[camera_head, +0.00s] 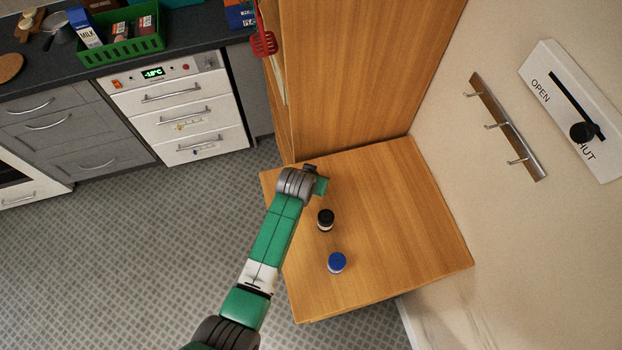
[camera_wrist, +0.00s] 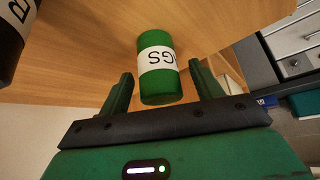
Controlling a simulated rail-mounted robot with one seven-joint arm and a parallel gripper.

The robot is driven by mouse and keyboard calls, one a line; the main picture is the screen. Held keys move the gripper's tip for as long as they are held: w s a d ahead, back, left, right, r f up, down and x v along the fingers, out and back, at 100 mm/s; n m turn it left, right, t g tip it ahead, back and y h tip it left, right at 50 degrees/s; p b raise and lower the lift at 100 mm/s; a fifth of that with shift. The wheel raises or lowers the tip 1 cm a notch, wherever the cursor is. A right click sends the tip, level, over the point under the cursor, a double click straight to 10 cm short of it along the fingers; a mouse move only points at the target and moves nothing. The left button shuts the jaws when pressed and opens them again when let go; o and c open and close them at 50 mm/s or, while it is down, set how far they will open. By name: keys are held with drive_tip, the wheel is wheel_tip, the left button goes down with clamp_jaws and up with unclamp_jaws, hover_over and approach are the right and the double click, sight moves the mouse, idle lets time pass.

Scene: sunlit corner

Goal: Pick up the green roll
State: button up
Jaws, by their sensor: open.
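The green roll (camera_wrist: 160,85) is a cylinder with a white label band, partly reading "GS", in the wrist view. It is by the wooden tabletop (camera_wrist: 95,60). My gripper (camera_wrist: 160,70) is open, with one finger on each side of the roll's near end. Gaps show between the roll and both fingers. In the head view, my gripper (camera_head: 319,184) is over the back left of the wooden table (camera_head: 400,210). A small green shape shows there, and I cannot tell roll from gripper.
A black-capped jar (camera_head: 326,220) and a blue-capped jar (camera_head: 337,263) stand on the table in front of my gripper. A dark labelled object (camera_wrist: 12,40) is close at the left in the wrist view. A tall wooden cabinet (camera_head: 360,70) rises behind. The table's right side is clear.

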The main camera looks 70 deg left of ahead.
drive_tip(key=c, duration=1.1)
drive_tip(key=shift+c, duration=0.2)
drive_tip(key=shift+r, duration=0.1)
drive_tip(key=shift+r, duration=0.3)
drive_tip(key=r, duration=0.2)
drive_tip(key=shift+s+d+r, duration=0.2)
drive_tip(key=shift+d+r, duration=0.05)
drive_tip(key=shift+r, duration=0.15)
drive_tip(key=s+d+r, duration=0.1)
drive_tip(key=s+d, duration=0.8)
drive_tip(key=d, duration=0.3)
drive_tip(key=shift+s+r, duration=0.25)
